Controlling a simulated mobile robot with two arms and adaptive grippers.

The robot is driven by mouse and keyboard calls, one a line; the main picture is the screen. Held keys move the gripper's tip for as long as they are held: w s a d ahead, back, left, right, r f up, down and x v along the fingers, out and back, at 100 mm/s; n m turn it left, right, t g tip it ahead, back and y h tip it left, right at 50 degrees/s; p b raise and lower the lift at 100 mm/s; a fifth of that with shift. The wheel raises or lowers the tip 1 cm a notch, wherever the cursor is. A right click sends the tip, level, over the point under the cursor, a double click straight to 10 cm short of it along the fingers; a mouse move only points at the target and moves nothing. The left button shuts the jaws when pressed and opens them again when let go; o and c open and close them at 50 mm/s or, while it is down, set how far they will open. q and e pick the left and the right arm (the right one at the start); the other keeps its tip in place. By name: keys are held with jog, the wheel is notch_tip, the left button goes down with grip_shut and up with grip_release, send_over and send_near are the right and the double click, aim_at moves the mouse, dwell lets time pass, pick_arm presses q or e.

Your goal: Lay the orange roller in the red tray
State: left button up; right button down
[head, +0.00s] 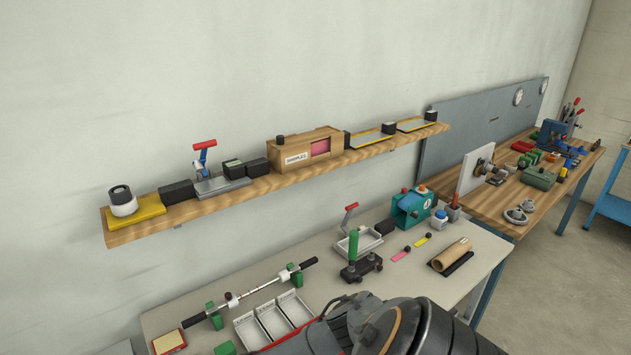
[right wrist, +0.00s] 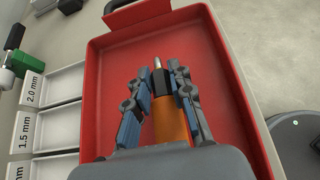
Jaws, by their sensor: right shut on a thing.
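The orange roller (right wrist: 170,124) shows in the right wrist view, with a dark collar and a thin metal tip at its far end. My right gripper (right wrist: 161,82) is shut on it, with a blue-grey finger on each side. The red tray (right wrist: 222,88) lies below and around them, and the roller is over its floor, pointing away from the wrist. I cannot tell whether the roller touches the floor. The gripper's palm hides the roller's near end. In the head view my dark arm covers the bottom middle and hides the tray area. My left gripper is not in view.
White bins marked with sizes (right wrist: 50,128) stand left of the tray. A dark round base (right wrist: 300,145) is to its right. A loaded shelf (head: 290,178) runs above.

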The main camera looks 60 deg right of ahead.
jog(key=shift+a+r, duration=0.15)
jog(key=shift+f+b, duration=0.45)
jog(key=shift+f, duration=0.2)
jog(key=shift+f, duration=0.25)
jog(key=shift+f+b, duration=0.1)
jog(key=shift+b, duration=0.2)
jog(key=c, duration=1.1)
grip_release()
jog(key=v, duration=1.1)
jog(key=shift+w+a+r, duration=0.15)
jog(key=shift+a+r, duration=0.1)
jog(key=shift+a, duration=0.1)
